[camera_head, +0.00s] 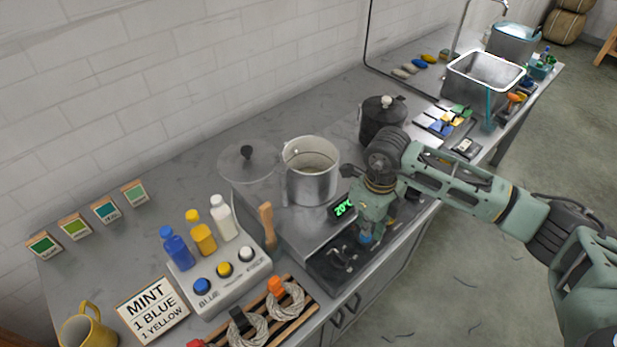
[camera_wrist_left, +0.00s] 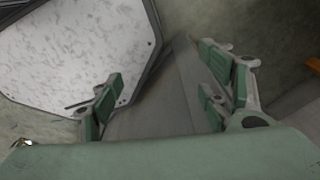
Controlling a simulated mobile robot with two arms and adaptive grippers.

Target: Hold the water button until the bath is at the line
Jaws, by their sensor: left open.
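The steel bath pot (camera_head: 312,185) stands open on the metal unit beside a green display (camera_head: 342,208) reading 20°C. A pale level shows inside the pot; I cannot make out a line. My right gripper (camera_head: 366,240) points down over the black control panel (camera_head: 335,272) in front of the pot. A small blue spot, perhaps the water button, shows right at its fingertips; the gripper hides most of it, and I cannot tell if it is pressed. My left gripper (camera_wrist_left: 165,108) is open and empty in the left wrist view, away from the pot.
A glass lid (camera_head: 248,165) lies left of the pot, and a dark lidded pot (camera_head: 382,118) stands behind. Dye bottles (camera_head: 202,238) and a rack with skeins (camera_head: 262,322) are at the front left. A sink basin (camera_head: 482,78) is at the far right.

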